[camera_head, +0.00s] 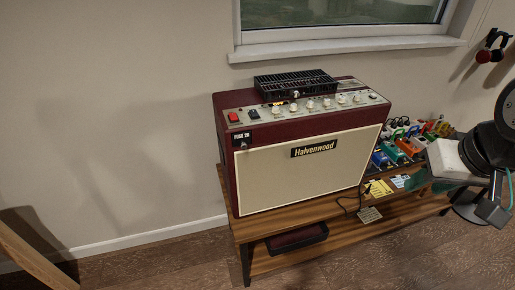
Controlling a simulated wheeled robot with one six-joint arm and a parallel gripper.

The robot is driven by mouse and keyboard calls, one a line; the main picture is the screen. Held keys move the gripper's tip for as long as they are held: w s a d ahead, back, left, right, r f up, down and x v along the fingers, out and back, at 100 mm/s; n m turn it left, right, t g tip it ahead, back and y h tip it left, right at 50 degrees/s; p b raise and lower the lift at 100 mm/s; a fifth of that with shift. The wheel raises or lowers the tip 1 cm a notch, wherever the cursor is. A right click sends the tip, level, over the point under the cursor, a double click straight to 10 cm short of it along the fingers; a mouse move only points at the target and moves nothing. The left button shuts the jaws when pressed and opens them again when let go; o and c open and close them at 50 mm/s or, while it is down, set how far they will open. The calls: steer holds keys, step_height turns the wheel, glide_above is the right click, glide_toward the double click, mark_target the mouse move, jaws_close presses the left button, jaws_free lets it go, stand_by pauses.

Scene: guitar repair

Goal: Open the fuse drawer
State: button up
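A dark red amplifier (302,157) with a cream front stands on a wooden bench. A small black "FUSE 2A" label (240,137) is at the upper left of its front. A small fuse drawer (243,145) seems to sit just below the label; it is too small to tell whether it is open or shut. My gripper (494,208) is at the right edge, far to the right of the amplifier and apart from it. Its fingers are dark and partly cut off, so I cannot tell whether they are open or shut.
A black finned box (296,85) sits on the amplifier. Several colourful pedals (402,148) stand to its right on the bench (305,212). A dark tray (297,239) lies on the lower shelf. The floor left of the bench is mostly clear; a wooden piece (32,262) is at lower left.

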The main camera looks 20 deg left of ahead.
steer(key=w+a+f+n+t+y, duration=0.2)
steer(key=w+a+f+t, duration=0.25)
steer(key=w+a, duration=0.75)
steer(key=n+t+y, duration=0.3)
steer(key=t+y, duration=0.3)
glide_toward(244, 147)
steer(key=x, duration=0.8)
